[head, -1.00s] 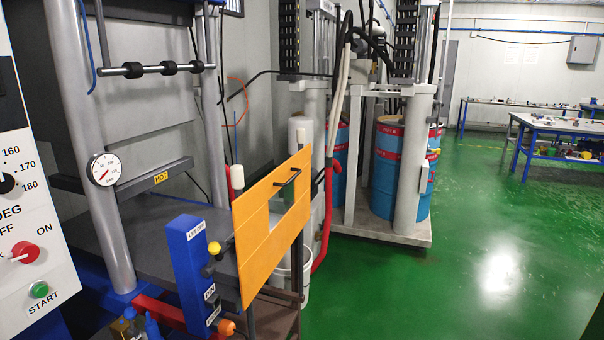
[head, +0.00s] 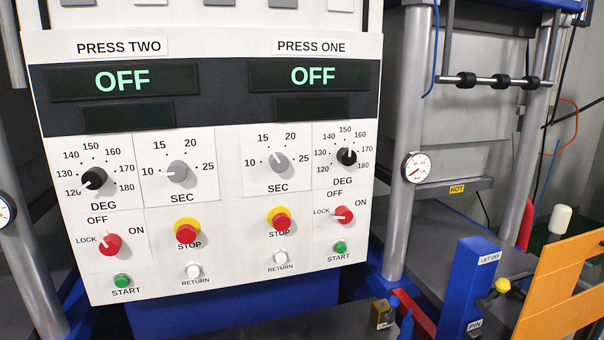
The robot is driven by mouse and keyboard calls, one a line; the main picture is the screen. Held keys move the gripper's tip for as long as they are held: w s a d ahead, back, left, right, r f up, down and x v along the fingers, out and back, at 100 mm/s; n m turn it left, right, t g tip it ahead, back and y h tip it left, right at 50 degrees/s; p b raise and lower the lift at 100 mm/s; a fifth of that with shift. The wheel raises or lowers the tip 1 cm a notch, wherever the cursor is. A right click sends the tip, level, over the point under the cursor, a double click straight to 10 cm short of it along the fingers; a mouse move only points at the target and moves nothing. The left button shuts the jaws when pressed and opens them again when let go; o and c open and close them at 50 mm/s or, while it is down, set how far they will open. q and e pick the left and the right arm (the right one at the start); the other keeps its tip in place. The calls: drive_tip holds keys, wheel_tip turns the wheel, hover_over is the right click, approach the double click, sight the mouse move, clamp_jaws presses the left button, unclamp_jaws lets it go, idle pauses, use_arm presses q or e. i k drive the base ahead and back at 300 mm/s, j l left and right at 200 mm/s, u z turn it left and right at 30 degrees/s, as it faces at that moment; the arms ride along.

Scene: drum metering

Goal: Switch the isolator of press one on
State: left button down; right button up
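The isolator of press one is a red rotary knob (head: 344,215) at the right of the white control panel (head: 215,297), under the PRESS ONE heading. Its white pointer mark seems to face left, towards LOCK; ON is printed at its upper right. The press one display (head: 313,76) reads OFF. The matching red knob of press two (head: 110,245) is at the lower left, its mark also towards LOCK, and the press two display (head: 122,81) reads OFF. Neither of my grippers is in view.
A red STOP button (head: 280,221) and a green START button (head: 340,247) are close to the isolator. Right of the panel stand a grey press column (head: 406,120), a blue post (head: 468,285) and an orange guard (head: 565,285). A small brass block (head: 381,314) is below.

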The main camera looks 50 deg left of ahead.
sight(342, 213)
drive_tip(key=u, duration=2)
